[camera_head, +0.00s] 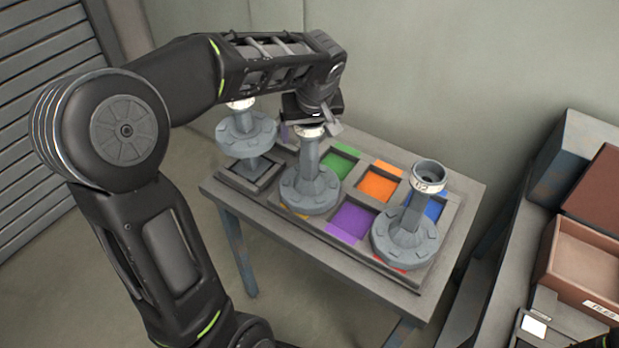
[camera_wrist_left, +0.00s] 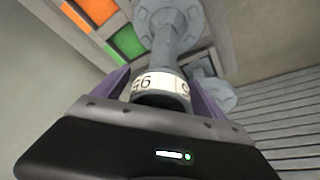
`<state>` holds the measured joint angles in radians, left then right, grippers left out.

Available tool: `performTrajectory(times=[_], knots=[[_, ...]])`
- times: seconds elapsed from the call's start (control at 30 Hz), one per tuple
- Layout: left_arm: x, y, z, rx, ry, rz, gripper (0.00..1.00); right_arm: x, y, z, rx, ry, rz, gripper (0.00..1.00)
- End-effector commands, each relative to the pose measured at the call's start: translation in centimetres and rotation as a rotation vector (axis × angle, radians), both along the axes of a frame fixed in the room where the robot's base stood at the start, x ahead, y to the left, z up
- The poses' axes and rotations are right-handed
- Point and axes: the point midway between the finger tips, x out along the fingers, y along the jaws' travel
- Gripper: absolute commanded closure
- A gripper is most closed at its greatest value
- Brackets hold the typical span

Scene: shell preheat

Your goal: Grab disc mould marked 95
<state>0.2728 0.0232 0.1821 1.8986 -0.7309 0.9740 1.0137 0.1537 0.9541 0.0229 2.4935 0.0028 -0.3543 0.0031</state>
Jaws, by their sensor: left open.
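The disc mould whose label reads 95 upside down (camera_wrist_left: 168,40) is a grey flanged piece with a tall neck and a white label band. In the head view this mould (camera_head: 311,180) stands upright at the middle of the rack (camera_head: 440,262). In the wrist view my left gripper (camera_wrist_left: 163,92) is open, with a purple-padded finger on each side of the labelled neck. The picture does not settle whether the pads touch it. My right gripper is not seen.
A similar mould (camera_head: 247,133) stands at the rack's left end. Another (camera_head: 405,232) stands at the right, its label partly readable. Green (camera_head: 338,165), orange (camera_head: 378,184) and purple (camera_head: 350,221) pockets are empty. A brown bin (camera_head: 585,262) is at far right.

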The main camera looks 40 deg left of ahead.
Motion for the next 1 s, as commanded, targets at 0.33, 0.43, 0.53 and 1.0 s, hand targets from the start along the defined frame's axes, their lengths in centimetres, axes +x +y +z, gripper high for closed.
performTrajectory(times=[0.33,0.43,0.53,1.0], knots=[[-0.01,0.01,0.04,0.0,0.0,0.0,0.18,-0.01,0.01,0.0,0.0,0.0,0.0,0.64],[-0.01,0.0,0.04,0.0,0.0,0.0,0.26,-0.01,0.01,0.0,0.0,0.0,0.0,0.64],[-0.01,0.0,0.04,0.0,0.0,0.0,0.34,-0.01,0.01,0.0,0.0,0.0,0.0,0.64],[-0.01,0.0,0.04,0.0,0.0,0.0,0.72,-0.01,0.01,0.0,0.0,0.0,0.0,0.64]])
